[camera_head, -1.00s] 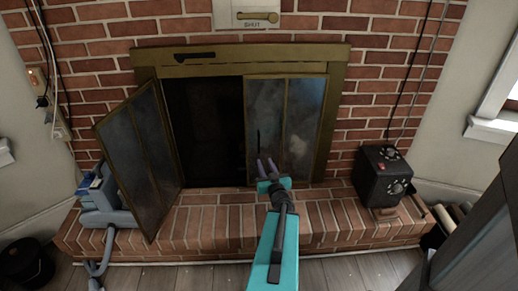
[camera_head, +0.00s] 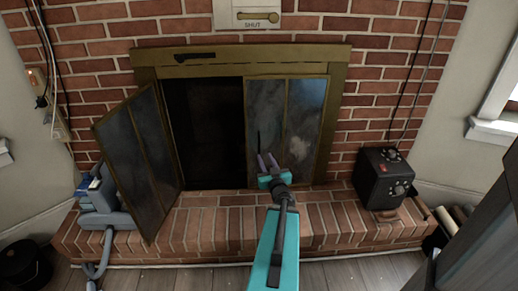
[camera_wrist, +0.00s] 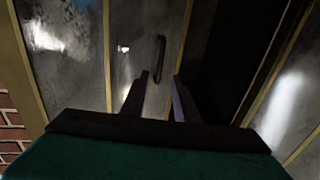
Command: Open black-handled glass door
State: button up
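The right glass door (camera_head: 299,115) of the fireplace has a brass frame and looks closed or nearly so. Its thin black handle (camera_head: 258,138) stands upright near the door's left edge. The handle also shows in the wrist view (camera_wrist: 160,58), ahead of and between the fingertips. My gripper (camera_head: 267,160) is just below the handle in the head view. Its two purple fingers are apart with nothing between them in the wrist view (camera_wrist: 160,82). I cannot tell whether a finger touches the door. The left glass door (camera_head: 140,155) is swung open toward the room.
A raised brick hearth (camera_head: 215,222) runs below the doors. A black box with knobs (camera_head: 382,178) stands on its right end. A grey vacuum-like item (camera_head: 104,207) is at the left. The dark firebox opening (camera_head: 205,130) lies between the doors.

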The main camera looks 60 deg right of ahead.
jog(key=shift+b+x, duration=0.45)
jog(key=shift+x, duration=4.85)
